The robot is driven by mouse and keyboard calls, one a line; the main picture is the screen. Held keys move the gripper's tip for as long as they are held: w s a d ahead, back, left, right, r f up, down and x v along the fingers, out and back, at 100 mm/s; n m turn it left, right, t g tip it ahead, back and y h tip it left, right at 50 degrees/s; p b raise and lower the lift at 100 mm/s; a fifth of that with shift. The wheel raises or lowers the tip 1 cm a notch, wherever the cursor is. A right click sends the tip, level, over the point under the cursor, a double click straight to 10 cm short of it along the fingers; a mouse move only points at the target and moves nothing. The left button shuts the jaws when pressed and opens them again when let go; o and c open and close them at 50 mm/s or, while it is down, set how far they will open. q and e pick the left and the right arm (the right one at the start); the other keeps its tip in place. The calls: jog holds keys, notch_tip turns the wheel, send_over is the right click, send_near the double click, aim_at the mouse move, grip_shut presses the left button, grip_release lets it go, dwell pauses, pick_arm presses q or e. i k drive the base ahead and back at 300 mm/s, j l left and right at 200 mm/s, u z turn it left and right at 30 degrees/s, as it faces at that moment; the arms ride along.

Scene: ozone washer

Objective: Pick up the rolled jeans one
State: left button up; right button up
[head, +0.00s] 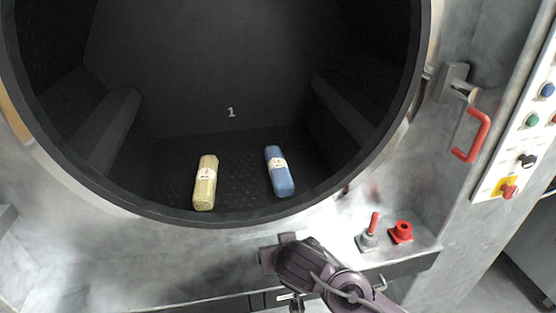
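Two rolled bundles lie apart on the floor of the dark round drum (250,222). The yellow roll (205,184) is on the left and the blue roll (279,172) is on the right. Each has a pale label band around its middle, too small to read. A white "1" shows inside the drum, above and between them. My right gripper (275,252) is outside the drum, below its front rim and nearer the camera than both rolls. It touches neither roll. Its fingers are too unclear to tell whether they are open or shut. My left gripper is out of view.
The round rim encloses the opening, and sloped ledges (105,130) line the drum's sides. To the right are a red door handle (471,136), a red lever (373,224), a red knob (401,231) and a button panel (530,120). The drum floor around the rolls is clear.

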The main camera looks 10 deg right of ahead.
aim_at(283, 180)
jog(key=i+l, duration=0.2)
jog(key=i, duration=0.35)
jog(key=i+l, duration=0.15)
jog(key=i, duration=0.35)
